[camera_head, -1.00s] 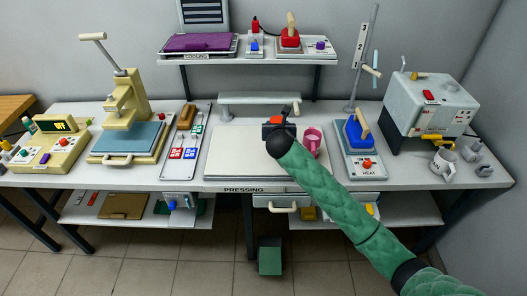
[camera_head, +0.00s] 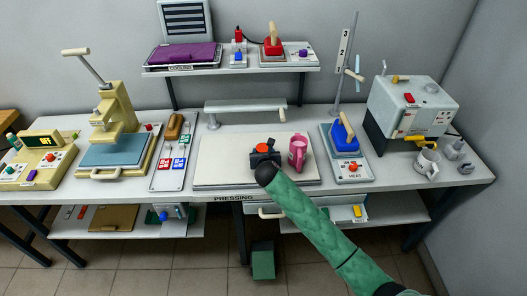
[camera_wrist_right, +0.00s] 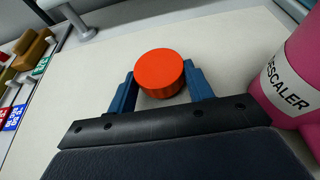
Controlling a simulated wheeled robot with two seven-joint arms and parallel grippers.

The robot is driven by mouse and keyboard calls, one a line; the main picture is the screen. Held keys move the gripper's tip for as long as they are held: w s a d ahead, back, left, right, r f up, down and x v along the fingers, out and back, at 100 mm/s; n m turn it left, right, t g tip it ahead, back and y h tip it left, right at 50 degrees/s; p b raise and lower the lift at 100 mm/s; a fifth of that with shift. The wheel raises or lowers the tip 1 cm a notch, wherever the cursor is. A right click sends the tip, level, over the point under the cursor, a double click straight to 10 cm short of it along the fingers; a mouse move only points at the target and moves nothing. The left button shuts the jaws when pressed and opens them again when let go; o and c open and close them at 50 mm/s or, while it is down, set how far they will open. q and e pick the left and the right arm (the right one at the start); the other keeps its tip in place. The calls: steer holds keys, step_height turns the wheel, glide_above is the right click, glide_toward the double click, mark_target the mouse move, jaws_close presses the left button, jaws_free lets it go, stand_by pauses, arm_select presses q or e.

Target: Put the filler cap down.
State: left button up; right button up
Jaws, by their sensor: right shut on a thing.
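The filler cap is a round orange-red disc (camera_head: 262,148) over the cream pressing board (camera_head: 222,160). In the right wrist view the cap (camera_wrist_right: 160,72) sits between the two blue fingers of my right gripper (camera_wrist_right: 160,80), which is shut on it. In the head view my right gripper (camera_head: 264,156) is over the middle of the board, left of the pink descaler jug (camera_head: 297,152). I cannot tell whether the cap touches the board. My left gripper is not in view.
The pink jug (camera_wrist_right: 296,85) stands close to the right of my gripper. A padded bar (camera_head: 245,105) runs behind the board. The left part of the board is clear. A blue iron (camera_head: 343,130) stands to the right, and a tool tray (camera_head: 172,160) lies to the left.

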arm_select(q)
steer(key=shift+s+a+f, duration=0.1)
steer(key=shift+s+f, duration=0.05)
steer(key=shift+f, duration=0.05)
arm_select(e)
steer(key=shift+f, duration=0.6)
steer(key=o, duration=0.8)
steer(key=shift+o, duration=0.8)
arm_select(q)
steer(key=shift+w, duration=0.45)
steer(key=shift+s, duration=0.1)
